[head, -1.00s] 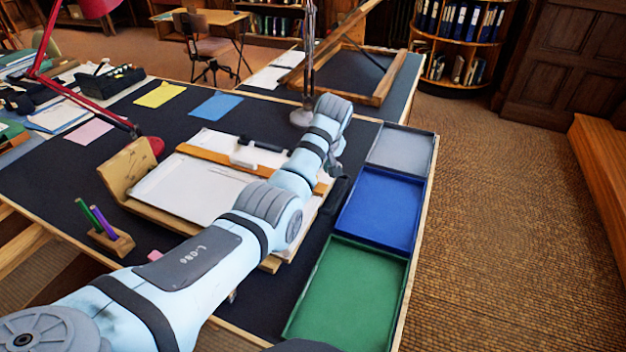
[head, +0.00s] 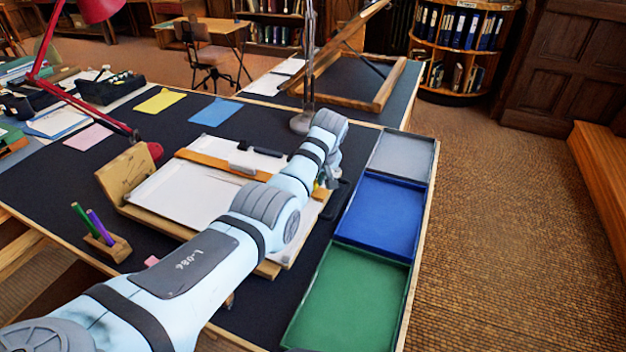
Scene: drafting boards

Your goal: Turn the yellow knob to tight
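A small yellow bit (head: 317,185), perhaps the yellow knob, shows beside my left wrist at the right end of the drafting board (head: 185,192). Most of it is hidden by my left arm, so its setting cannot be read. My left arm reaches from the lower left across the board, and its wrist bends down beside the board's right side. My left gripper (head: 331,180) is mostly hidden behind the wrist; I cannot tell its opening or whether it touches the knob. My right gripper is not in view.
Grey (head: 402,155), blue (head: 383,215) and green (head: 348,298) trays line the desk's right edge. A red lamp (head: 98,10) and a pen holder (head: 108,247) stand left. A lamp post (head: 309,70) rises behind the wrist.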

